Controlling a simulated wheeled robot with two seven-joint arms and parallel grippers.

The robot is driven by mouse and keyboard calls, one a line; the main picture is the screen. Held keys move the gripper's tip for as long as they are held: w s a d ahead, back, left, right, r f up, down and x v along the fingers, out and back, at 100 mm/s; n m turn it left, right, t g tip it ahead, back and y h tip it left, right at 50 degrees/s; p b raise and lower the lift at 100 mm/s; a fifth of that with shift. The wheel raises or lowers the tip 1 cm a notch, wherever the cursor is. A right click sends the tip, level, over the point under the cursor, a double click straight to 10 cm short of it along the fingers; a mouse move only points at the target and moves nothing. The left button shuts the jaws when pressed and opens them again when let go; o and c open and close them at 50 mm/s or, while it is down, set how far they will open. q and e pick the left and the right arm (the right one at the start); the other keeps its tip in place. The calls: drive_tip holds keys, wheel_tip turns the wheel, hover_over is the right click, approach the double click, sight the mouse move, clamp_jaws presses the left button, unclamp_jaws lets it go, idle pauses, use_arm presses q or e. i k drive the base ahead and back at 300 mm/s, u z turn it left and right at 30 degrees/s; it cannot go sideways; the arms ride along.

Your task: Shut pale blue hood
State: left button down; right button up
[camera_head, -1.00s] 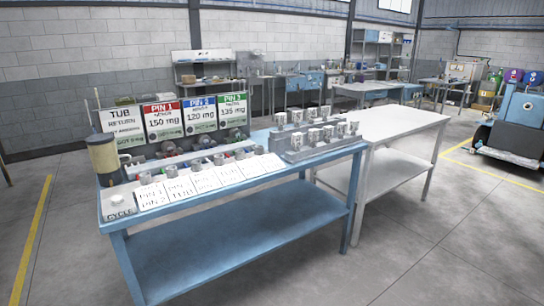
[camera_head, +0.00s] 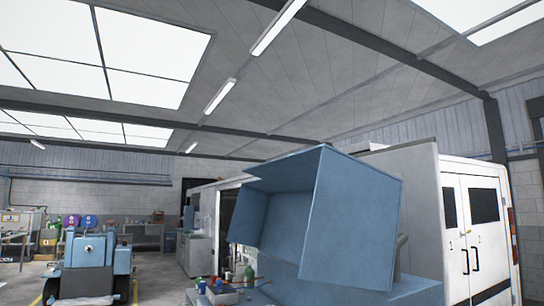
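The pale blue hood (camera_head: 350,222) stands at the centre right of the head view. It is raised, with its hollow underside open toward the left. Below it is a pale blue body (camera_head: 290,288), cut off by the bottom edge of the view. A grey upright piece (camera_head: 402,250) shows just right of the hood. Neither of my grippers is in view.
A white van (camera_head: 475,230) with rear doors stands at the right behind the hood. Small bottles and a tray (camera_head: 222,294) sit at the hood's lower left. A blue wheeled machine (camera_head: 90,262) stands at the left, with open floor between.

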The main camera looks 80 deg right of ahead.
sight(329, 212)
drive_tip(key=z, duration=1.7)
drive_tip(key=i, duration=3.15)
drive_tip(key=z, duration=3.15)
